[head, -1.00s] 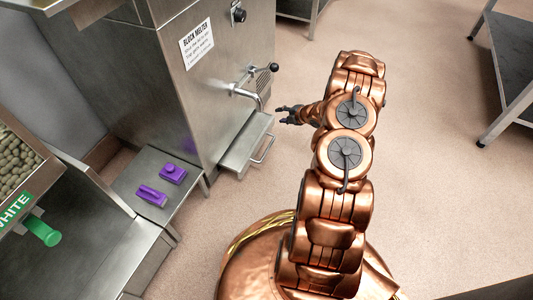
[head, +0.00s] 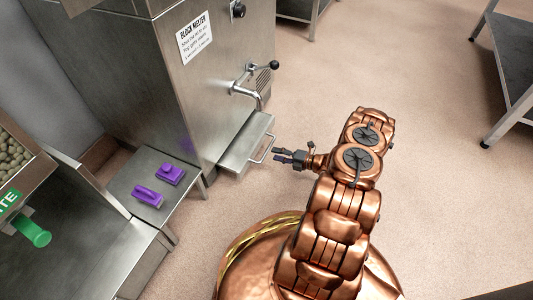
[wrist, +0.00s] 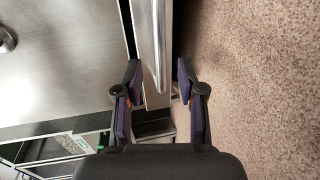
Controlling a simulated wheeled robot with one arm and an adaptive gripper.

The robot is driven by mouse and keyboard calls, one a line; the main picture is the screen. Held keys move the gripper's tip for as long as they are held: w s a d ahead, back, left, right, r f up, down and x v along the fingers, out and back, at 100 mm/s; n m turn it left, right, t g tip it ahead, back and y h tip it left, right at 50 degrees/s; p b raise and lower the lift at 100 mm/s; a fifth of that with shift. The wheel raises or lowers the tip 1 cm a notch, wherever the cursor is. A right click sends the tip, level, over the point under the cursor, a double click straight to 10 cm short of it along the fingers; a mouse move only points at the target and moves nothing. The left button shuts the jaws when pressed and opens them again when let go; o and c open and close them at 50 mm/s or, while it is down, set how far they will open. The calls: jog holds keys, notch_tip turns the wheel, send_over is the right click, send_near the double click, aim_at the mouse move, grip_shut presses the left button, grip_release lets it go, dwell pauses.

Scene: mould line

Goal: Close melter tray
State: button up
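The block melter (head: 205,75) is a tall steel machine with a spout and a black-knobbed lever. Its tray (head: 240,148) sticks out at the lower front, below the spout, with a bar handle (head: 264,148) on its front face. My gripper (head: 280,156) is just in front of the handle in the head view. In the wrist view my gripper (wrist: 158,75) is open, with its two dark fingers apart. The tray handle (wrist: 157,50) runs up between the finger lines, nearer the left finger. Whether a finger touches it I cannot tell.
A bin with a green handle (head: 34,233) stands at the lower left. A steel table (head: 510,70) is at the upper right. The floor between is clear.

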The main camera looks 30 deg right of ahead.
aim_at(266, 151)
jog(key=b+x, duration=0.2)
jog(key=x, duration=0.3)
jog(key=shift+w+a+f, duration=0.1)
jog(key=shift+w+a, duration=0.1)
jog(key=shift+w, duration=0.1)
grip_shut()
dwell(0.5)
